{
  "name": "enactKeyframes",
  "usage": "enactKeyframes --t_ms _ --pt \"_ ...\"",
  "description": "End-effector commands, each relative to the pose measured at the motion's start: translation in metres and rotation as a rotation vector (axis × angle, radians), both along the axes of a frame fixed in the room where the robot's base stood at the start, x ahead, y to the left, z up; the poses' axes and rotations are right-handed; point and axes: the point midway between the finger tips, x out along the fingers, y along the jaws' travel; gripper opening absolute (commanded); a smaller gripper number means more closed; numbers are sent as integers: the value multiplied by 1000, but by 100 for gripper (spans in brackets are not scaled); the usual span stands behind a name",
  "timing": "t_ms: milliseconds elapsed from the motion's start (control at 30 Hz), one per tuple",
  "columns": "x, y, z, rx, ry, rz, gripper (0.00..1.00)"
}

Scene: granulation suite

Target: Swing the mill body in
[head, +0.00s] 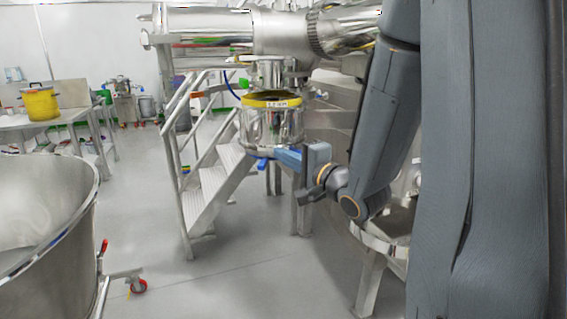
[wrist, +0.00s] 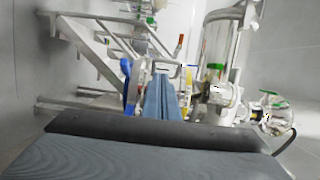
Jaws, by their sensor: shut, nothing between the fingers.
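The mill body (head: 272,128) is a shiny steel cylinder with a yellow ring and a small label around its top. It hangs under a steel outlet (head: 272,73) in the head view; I cannot tell whether its ring sits flush there. My gripper (head: 277,153) has its blue fingers together, pointing left across the lower edge of the mill body. I cannot tell whether they touch it. A blue handle (head: 262,164) shows just below the fingertips. In the wrist view the shut fingers (wrist: 162,92) point away, partly hiding the steel part behind, with a blue piece (wrist: 126,68) to their left.
Metal stairs with a handrail (head: 208,175) stand left of the mill body. A large steel bowl (head: 75,215) on a castor fills the lower left. A yellow pot (head: 40,104) stands on a bench at the back left. The floor between bowl and stairs is clear.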

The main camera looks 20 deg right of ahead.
Motion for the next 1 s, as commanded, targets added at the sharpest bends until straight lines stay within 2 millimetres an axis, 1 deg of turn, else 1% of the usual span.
enactKeyframes --t_ms 67,400,600,767,1000 --pt "10 4 -1 -1 -1 2 0" --pt "75 22 0 0 0 2 0" --pt "102 29 0 -1 0 -1 0" --pt "112 32 -1 -2 -1 -1 0" --pt "114 32 -2 -2 -1 -2 0"
